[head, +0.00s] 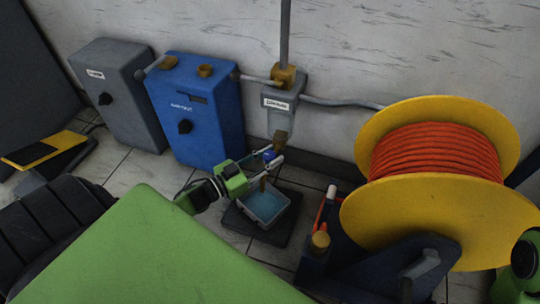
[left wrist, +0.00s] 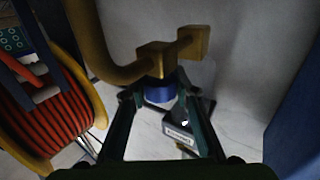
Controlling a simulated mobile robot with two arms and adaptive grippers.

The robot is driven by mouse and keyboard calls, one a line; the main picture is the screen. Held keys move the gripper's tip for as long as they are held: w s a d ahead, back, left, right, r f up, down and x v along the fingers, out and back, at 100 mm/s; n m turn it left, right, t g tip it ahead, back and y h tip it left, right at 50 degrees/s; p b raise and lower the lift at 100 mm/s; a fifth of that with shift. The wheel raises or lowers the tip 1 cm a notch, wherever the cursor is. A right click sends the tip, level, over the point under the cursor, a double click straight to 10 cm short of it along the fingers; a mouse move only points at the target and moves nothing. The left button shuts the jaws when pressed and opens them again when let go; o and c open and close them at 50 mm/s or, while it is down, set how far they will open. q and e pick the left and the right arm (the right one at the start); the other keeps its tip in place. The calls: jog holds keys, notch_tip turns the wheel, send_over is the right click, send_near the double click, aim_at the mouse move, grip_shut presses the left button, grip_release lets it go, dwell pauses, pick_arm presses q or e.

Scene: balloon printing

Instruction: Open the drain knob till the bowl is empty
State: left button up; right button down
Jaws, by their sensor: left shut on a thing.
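The drain knob (head: 269,155) is a small blue piece under the brass outlet (head: 281,138) of a labelled grey wall unit (head: 283,118). My left gripper (head: 272,157) reaches it from the lower left and is shut on it. In the left wrist view the blue knob (left wrist: 158,95) sits between my left fingertips (left wrist: 155,90), below a brass pipe fitting (left wrist: 155,62). The square grey bowl (head: 286,212) stands below on a dark base and holds blue liquid. My gripper partly hides the bowl's back edge. My right gripper does not show.
A yellow reel (head: 390,215) wound with orange hose stands close on the right. A blue box (head: 205,125) and a grey box (head: 115,90) stand along the wall at the left. A yellow-and-black item (head: 45,150) lies at far left.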

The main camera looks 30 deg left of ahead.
pick_arm(q)
jog(key=o, duration=1.1)
jog(key=shift+s+a, duration=0.15)
jog(key=shift+s, duration=0.35)
jog(key=v, duration=1.1)
jog(key=shift+r, duration=0.1)
